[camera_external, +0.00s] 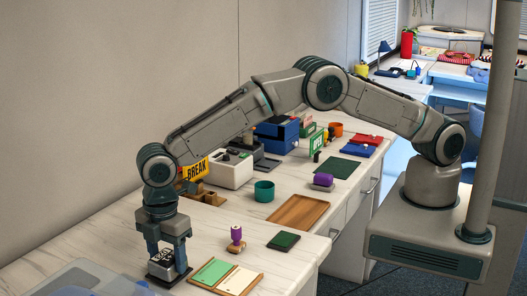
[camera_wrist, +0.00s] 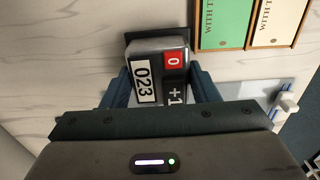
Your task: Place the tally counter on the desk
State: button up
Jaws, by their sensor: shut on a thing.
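The tally counter (camera_wrist: 158,75) is a small grey and black box with a white number label reading 023, a red "0" key and a black "+1" key. My gripper (camera_wrist: 160,92) is shut on it, with one finger on each side in the wrist view. In the external view my gripper (camera_external: 167,258) points straight down at the near left of the marble-topped desk (camera_external: 110,240). The counter (camera_external: 165,268) shows between the fingers at or just above the desk top; I cannot tell whether it touches.
Green and cream cards (camera_external: 227,275) lie on a wooden tray right of my gripper. A purple-topped stamp (camera_external: 236,238), a dark green pad (camera_external: 284,241), an empty brown tray (camera_external: 299,211) and a teal cup (camera_external: 264,191) stand beyond. A clear-blue container (camera_external: 85,282) is at the lower left.

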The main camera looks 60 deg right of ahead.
notch_tip(320, 180, up, 3)
jog(key=shift+b, duration=0.45)
jog(key=w+d+r+b, duration=0.2)
jog(key=d+r, duration=0.5)
jog(key=d, duration=0.4)
jog(key=shift+w+d+r+b, duration=0.15)
jog(key=shift+w+b, duration=0.25)
jog(key=shift+w, duration=0.2)
jog(key=w+d+f+m, duration=0.3)
jog(key=d+m, duration=0.2)
jog(key=d, duration=0.6)
jog(key=w+d+f+m, duration=0.3)
jog(key=d+m, duration=0.1)
jog(key=d, duration=0.7)
jog(key=s+d+f+m, duration=0.2)
jog(key=d+m, duration=0.2)
jog(key=d, duration=0.5)
jog(key=s+d+f+m, duration=0.2)
jog(key=d+m, duration=0.3)
jog(key=d, duration=0.4)
jog(key=shift+s+d+f, duration=0.15)
jog(key=shift+d+f, duration=0.25)
jog(key=shift+f, duration=0.1)
jog(key=shift+a, duration=0.1)
